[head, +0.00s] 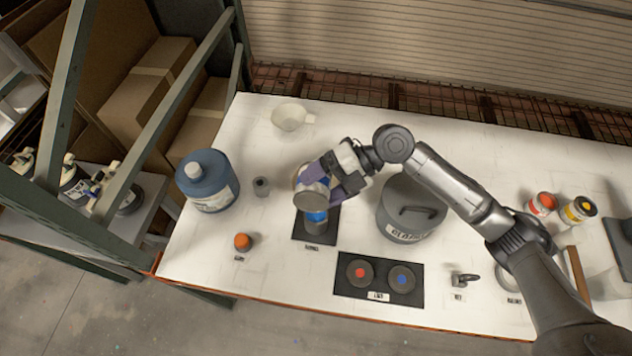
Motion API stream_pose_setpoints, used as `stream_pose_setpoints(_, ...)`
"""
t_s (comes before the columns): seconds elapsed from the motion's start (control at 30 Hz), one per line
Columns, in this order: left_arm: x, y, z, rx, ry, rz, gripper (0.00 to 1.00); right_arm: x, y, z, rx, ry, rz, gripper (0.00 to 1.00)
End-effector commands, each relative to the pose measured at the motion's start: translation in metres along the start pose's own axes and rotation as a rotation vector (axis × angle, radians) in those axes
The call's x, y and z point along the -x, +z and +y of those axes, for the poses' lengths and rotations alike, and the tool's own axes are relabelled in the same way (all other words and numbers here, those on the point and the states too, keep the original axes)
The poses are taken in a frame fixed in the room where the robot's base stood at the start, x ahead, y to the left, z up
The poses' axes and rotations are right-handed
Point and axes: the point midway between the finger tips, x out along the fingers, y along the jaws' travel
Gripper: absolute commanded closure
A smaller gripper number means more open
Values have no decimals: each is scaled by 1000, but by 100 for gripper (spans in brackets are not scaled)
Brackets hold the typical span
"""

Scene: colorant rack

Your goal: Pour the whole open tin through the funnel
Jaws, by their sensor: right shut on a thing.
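My right gripper (344,176), with purple fingers, is shut on a grey tin (311,199) from its right side. The tin is tilted, with a dull round end toward the camera; I cannot tell whether this is its base or its mouth. Below it, a container with a blue band (316,218) stands on a black mat (301,228), partly hidden by the tin. A cream funnel-like vessel (289,117) sits at the back of the table, apart from the gripper. Whether another funnel is under the tin is hidden. My left gripper is out of view.
An orange-topped item (242,242) is near the front. Two dark lids (360,273) lie on a mat. Red (542,204) and yellow (579,210) tins stand right.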

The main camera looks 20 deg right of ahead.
Motion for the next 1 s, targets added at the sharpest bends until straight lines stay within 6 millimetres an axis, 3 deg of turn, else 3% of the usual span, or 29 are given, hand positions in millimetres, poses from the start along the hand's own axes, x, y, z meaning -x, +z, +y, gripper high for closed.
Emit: stream_pose_setpoints(1.0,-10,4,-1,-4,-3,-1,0,4,4,4,-81,32,56,55)
